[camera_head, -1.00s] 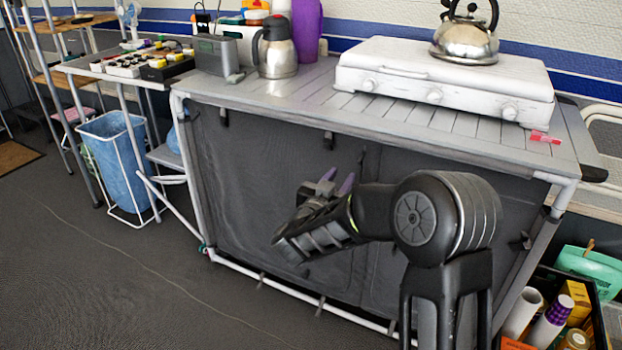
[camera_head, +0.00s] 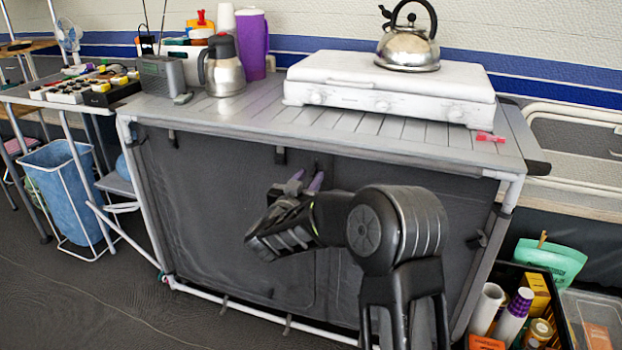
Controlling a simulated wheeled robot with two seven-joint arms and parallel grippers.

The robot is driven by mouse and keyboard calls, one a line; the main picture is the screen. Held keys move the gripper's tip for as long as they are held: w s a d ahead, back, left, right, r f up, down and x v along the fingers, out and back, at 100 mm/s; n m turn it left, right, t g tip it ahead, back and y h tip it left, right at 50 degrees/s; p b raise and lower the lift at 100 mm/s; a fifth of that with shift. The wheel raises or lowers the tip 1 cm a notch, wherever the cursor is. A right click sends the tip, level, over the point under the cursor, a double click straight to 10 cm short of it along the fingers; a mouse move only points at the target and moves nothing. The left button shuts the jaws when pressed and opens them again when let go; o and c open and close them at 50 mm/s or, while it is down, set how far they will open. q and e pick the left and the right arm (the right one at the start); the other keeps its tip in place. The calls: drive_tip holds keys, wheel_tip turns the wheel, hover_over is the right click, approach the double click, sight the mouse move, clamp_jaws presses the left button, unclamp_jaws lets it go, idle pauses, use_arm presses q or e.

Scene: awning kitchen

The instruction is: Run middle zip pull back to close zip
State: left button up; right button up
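The grey fabric front (camera_head: 220,220) of the camping cabinet hangs below the slatted top. A vertical seam runs down near its middle, partly behind my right arm. I cannot make out the zip pull clearly; a small dark piece (camera_head: 316,164) shows near the top of the seam, just above my fingertips. My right gripper (camera_head: 305,182) is in front of the upper middle of the fabric. Its two fingers point up and stand a little apart, with no object visible between them. Whether it touches the fabric cannot be told. My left gripper is not in view.
The cabinet top (camera_head: 250,115) holds a white stove (camera_head: 390,85) with a kettle (camera_head: 408,48), a steel jug (camera_head: 222,68) and a red item (camera_head: 490,137). A blue bin (camera_head: 62,195) stands left. A crate (camera_head: 562,325) of goods stands right. Floor at left is clear.

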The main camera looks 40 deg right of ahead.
drive_tip(key=shift+x, duration=0.85)
drive_tip(key=shift+c, duration=0.4)
clamp_jaws()
idle(0.4)
